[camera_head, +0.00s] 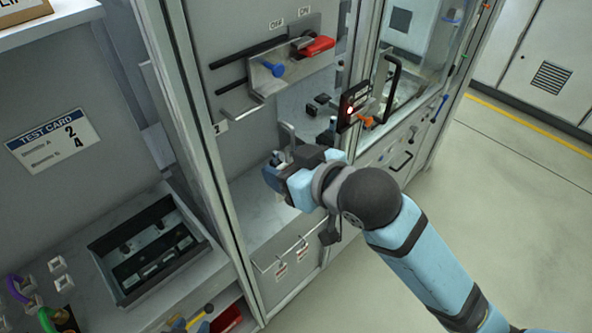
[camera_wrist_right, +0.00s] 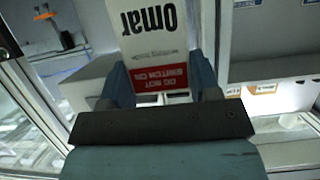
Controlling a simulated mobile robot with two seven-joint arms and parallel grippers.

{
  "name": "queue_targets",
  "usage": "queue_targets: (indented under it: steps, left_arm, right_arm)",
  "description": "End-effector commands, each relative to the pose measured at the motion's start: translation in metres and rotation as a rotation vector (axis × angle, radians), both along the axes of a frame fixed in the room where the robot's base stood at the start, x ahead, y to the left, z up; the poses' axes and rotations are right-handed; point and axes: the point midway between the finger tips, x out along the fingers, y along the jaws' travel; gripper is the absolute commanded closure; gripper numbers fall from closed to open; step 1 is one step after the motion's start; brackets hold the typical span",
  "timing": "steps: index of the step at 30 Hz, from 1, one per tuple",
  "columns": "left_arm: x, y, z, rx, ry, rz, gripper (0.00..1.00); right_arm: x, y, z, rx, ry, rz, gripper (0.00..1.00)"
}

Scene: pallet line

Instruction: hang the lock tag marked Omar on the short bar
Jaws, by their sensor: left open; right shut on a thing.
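The white and red lock tag marked Omar (camera_wrist_right: 147,28) is between the fingers of my right gripper (camera_wrist_right: 160,85) in the right wrist view. Its name reads upside down there. In the head view my right gripper (camera_head: 283,182) is in front of the cabinet's lower opening; the tag cannot be made out clearly there. A short pale bar (camera_head: 242,112) sticks out below the switch plate, up and left of the gripper. A longer thin rail (camera_head: 280,258) with small red and white tags is on the lower front. My left gripper is out of view.
A red switch handle (camera_head: 318,46) and a blue knob (camera_head: 273,69) are on the upper panel. A black box with a red light (camera_head: 353,104) and a black door handle (camera_head: 391,88) are to the right. A dark tray (camera_head: 150,248) is on the left bench.

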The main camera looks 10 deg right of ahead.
Motion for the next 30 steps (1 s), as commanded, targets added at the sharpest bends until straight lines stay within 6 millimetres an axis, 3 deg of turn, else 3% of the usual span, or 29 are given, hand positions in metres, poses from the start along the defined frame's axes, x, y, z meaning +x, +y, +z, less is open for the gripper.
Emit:
queue_targets:
  steps: [30]
  left_arm:
    - [0.002,0.003,-0.001,0.005,0.000,0.002,0.50]
  right_arm:
    - [0.058,0.043,0.000,0.000,0.000,0.001,0.72]
